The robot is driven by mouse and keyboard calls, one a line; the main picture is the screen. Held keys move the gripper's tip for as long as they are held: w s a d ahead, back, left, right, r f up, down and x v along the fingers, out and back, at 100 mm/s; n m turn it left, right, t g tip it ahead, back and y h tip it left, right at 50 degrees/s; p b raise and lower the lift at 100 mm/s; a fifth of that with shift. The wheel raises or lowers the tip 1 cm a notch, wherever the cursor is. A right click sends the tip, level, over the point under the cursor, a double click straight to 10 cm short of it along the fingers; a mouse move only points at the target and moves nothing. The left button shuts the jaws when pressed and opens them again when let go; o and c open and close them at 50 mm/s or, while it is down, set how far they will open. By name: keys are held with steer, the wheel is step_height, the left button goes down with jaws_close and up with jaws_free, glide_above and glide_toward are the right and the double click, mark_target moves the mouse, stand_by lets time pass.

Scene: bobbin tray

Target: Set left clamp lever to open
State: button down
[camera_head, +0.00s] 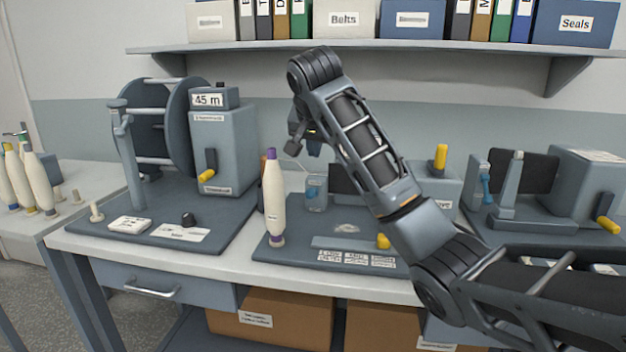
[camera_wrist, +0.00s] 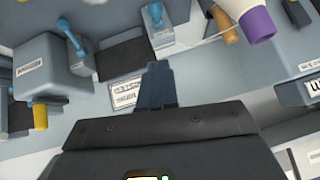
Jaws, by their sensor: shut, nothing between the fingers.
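The middle machine on the bench has a blue clamp lever (camera_head: 316,193) on a small grey block at its left, just right of a purple-topped bobbin (camera_head: 273,195). In the wrist view this left clamp lever (camera_wrist: 155,15) shows at the top edge, partly cut off. A second blue lever (camera_wrist: 70,35) shows further left there; my arm hides it in the head view. My gripper (camera_head: 294,148) hangs above and behind the left lever, apart from it. In the wrist view my gripper (camera_wrist: 158,72) is shut and empty. Whether the lever is open or closed I cannot tell.
The bobbin (camera_wrist: 257,24) stands close to the lever, with a thread running from its top. A winder (camera_head: 222,145) stands at the left and another machine (camera_head: 590,185) at the right. A shelf (camera_head: 400,50) with boxes and binders runs above.

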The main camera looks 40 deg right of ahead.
glide_above(311, 192)
step_height(311, 192, down, 6)
steer(key=shift+s+a+f+p, duration=0.1)
steer(key=shift+f+p, duration=0.15)
steer(key=shift+f, duration=0.4)
steer(key=shift+s+d+f+p, duration=0.1)
steer(key=shift+f+p, duration=0.15)
steer(key=shift+f, duration=0.45)
steer(key=shift+s+a+f+p, duration=0.1)
steer(key=shift+f+p, duration=0.15)
steer(key=shift+f, duration=0.4)
steer(key=shift+a, duration=0.1)
